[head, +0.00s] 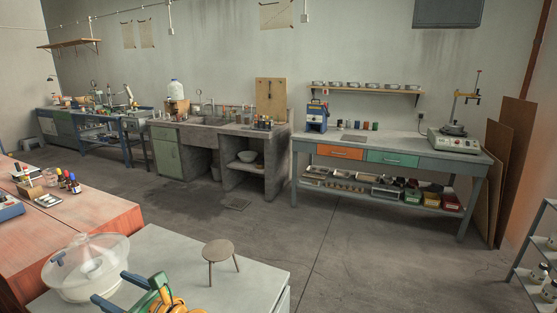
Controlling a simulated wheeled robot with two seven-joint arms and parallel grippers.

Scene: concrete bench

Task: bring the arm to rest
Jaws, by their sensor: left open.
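My left gripper (111,288) shows at the bottom of the head view, with blue fingers and green and orange parts behind them. Its two fingers are apart and nothing shows between them. It is over the pale bench top (258,278), just right of a clear domed glass vessel (88,268). I cannot tell whether the fingers touch the vessel. The lower part of the arm is cut off by the frame edge. My right gripper is not in view.
A small round three-legged wooden stand (218,250) is on the pale bench, right of my gripper. A reddish wooden table (95,208) with small bottles (68,182) is at the left. Open concrete floor (345,250) lies beyond the bench.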

